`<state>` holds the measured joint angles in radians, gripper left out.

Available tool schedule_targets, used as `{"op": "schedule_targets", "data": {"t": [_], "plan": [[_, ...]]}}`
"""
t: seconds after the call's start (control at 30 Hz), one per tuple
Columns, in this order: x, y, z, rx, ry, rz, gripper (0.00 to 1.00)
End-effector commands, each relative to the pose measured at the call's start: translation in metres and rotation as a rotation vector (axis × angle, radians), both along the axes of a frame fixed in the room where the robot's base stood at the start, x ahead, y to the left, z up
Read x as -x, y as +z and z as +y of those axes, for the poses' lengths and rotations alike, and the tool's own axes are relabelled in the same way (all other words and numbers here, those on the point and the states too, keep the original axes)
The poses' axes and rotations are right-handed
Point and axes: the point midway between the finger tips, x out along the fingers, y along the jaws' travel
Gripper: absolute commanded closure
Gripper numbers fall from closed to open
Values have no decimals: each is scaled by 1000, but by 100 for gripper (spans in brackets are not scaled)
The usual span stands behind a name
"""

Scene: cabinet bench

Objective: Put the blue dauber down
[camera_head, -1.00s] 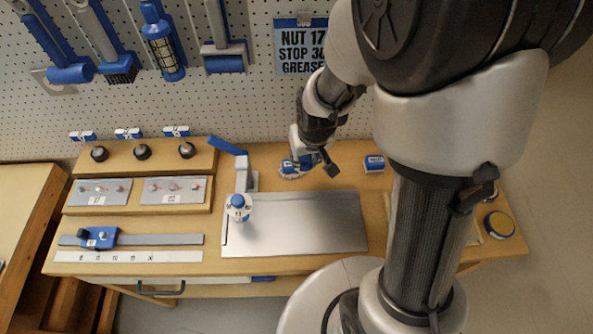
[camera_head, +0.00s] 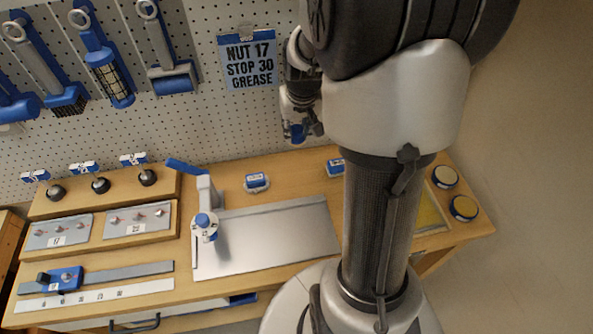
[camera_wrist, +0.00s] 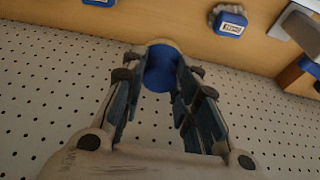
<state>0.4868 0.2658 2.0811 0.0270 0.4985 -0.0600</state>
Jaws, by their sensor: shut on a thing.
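The blue dauber (camera_wrist: 160,70) sits between the fingertips of my gripper (camera_wrist: 163,80) in the wrist view, with a pale tan rim around its far end. In the head view my gripper (camera_head: 303,128) hangs at the pegboard side, above the back of the bench, partly hidden by my arm. A little blue of the dauber (camera_head: 297,132) shows there. My gripper is shut on it, clear of the bench top.
A labelled blue block with a fuzzy pale base (camera_head: 256,182) and another blue block (camera_head: 335,167) stand at the bench back. A metal plate (camera_head: 265,238) lies in front, beside a post with a blue lever (camera_head: 207,195). Two round tins (camera_head: 464,207) stand right.

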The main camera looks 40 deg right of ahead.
Motion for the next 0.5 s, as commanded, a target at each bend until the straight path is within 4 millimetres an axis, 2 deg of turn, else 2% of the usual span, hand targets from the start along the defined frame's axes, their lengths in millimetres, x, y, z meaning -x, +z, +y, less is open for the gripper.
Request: {"op": "schedule_targets", "data": {"t": [0.03, 0.3, 0.5], "plan": [[1, -21, 1, -3, 0, 5, 91], [1, -90, 1, -2, 1, 2, 91], [0, -113, 1, 0, 0, -1, 91]]}}
